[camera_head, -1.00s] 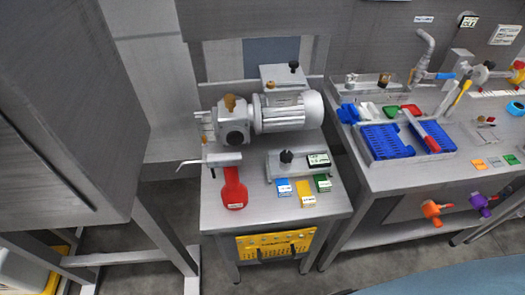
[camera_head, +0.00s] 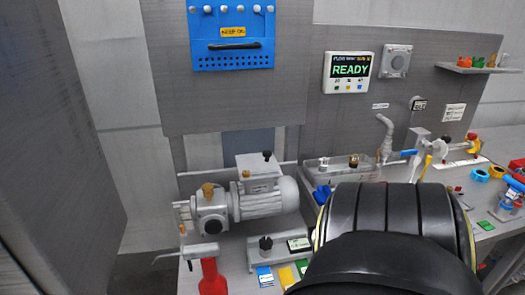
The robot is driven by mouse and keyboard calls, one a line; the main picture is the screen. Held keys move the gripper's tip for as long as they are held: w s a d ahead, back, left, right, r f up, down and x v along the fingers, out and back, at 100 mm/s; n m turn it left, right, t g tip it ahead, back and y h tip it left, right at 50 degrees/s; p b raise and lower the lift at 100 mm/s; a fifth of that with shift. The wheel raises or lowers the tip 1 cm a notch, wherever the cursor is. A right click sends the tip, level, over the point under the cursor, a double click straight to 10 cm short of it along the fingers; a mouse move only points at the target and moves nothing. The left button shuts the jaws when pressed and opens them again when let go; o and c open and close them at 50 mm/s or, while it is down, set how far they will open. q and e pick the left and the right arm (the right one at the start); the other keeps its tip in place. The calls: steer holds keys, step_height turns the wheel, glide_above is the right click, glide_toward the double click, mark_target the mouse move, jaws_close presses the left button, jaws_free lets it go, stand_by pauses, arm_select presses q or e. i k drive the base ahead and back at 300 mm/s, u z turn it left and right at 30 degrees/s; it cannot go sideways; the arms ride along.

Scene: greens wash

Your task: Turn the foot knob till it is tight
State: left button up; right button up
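A motor with a gearbox (camera_head: 245,200) stands on the grey bench at the centre left. A small black knob (camera_head: 265,243) stands upright on a grey block in front of the motor. Another black knob (camera_head: 267,155) sits on a grey box behind the motor. I cannot tell which of these is the foot knob, or whether either is tight. Neither of my grippers shows. A black ribbed link of my own arm (camera_head: 390,225) fills the lower right and hides much of the right bench.
A red-handled tool (camera_head: 211,277) lies at the bench front, with blue (camera_head: 264,276) and yellow (camera_head: 286,276) cards beside it. A faucet (camera_head: 386,135) stands on the right bench.

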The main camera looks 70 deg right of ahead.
mark_target(266, 243)
steer(key=k, duration=0.8)
steer(key=z, duration=1.2)
steer(key=i, duration=0.45)
steer(key=z, duration=0.05)
